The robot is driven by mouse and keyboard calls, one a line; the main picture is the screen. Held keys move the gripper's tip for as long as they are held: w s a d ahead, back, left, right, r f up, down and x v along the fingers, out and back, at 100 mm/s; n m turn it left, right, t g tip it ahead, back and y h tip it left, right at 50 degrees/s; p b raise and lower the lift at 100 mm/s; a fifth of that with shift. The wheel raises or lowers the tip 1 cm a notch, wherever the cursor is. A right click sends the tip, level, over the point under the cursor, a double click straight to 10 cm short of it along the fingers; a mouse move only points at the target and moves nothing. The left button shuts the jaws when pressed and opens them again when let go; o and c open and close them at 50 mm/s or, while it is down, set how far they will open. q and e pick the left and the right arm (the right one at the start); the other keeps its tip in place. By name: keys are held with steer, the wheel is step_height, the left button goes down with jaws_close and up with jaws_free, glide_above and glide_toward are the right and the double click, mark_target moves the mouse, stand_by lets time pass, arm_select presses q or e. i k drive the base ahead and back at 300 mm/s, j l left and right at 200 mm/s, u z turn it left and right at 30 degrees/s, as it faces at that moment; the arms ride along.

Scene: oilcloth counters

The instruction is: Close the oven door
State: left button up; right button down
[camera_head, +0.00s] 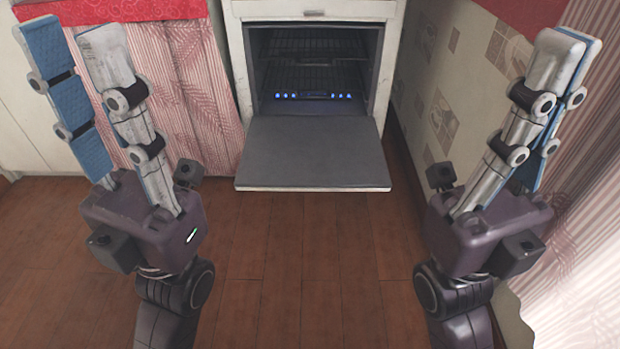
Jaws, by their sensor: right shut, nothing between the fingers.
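The white oven (235,32) stands at the top middle, with its dark cavity and wire racks showing. Its door (313,152) is folded down flat toward me, grey inner face up, with a pale front edge. My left gripper (72,48) is raised at the left, its two blue-padded fingers apart with nothing between them. My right gripper (568,45) is raised at the right, its fingers close together and empty. Both grippers are apart from the door, one to each side of it.
Pink patterned curtains (190,90) hang left of the oven, with a white cabinet front (25,110) further left. A patterned wall (445,85) is close on the right, with a striped curtain (590,190) nearer me. The brown wooden floor (310,250) before the door is clear.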

mark_target(280, 153)
steer(key=i+j+z, duration=0.1)
steer(key=j+z, duration=0.25)
steer(key=j, duration=0.25)
steer(key=j+z, duration=0.4)
steer(key=j, duration=0.15)
steer(key=j+z, duration=0.35)
steer(key=j, duration=0.3)
